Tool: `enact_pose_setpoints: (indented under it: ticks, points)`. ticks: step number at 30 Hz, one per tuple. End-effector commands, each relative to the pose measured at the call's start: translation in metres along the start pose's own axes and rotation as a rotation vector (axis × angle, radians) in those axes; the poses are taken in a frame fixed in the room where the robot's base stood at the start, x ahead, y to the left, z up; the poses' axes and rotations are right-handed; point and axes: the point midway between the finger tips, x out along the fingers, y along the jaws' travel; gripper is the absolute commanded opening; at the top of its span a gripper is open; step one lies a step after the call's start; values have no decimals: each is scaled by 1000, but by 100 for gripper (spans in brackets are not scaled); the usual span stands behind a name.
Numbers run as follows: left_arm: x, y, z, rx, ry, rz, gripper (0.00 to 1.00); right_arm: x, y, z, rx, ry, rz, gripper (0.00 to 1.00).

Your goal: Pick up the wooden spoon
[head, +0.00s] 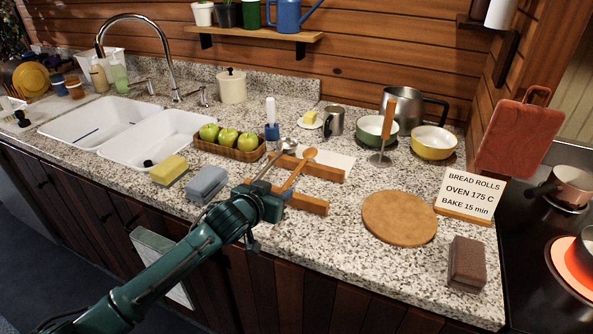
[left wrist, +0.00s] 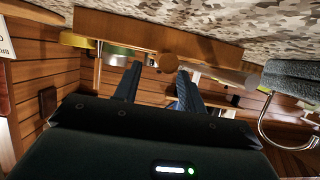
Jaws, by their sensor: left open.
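The wooden spoon (head: 299,166) lies across two wooden bars (head: 314,168) on the granite counter, its bowl toward the back and its handle toward me. My left gripper (head: 282,189) is at the front bar, by the handle end. In the left wrist view, which is upside down, the round handle end (left wrist: 168,63) shows between the tips of my open left gripper (left wrist: 158,78). The fingers are not closed on it. The front bar (left wrist: 130,35) is close ahead. The gripper hides part of the handle in the head view. My right gripper is out of view.
A metal ladle (head: 268,167) lies just left of the spoon. A blue-grey sponge (head: 206,184) and a yellow sponge (head: 169,170) are to the left. A round wooden board (head: 399,217) lies to the right, with bare counter before it. Apples sit in a tray (head: 230,151) behind.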

Motion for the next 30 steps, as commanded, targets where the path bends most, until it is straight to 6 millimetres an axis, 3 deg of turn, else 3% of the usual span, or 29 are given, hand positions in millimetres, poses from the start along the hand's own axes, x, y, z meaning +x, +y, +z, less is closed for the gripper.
enact_pose_setpoints:
  ticks: [7, 17, 30]
  points:
    - [27, 1, -2, 0, -1, 0, 41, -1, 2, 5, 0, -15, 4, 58]
    - [30, 1, -2, 0, 0, 1, 40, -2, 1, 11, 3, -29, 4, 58]
    - [30, 1, -2, 0, 0, 1, 4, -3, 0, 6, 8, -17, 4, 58]
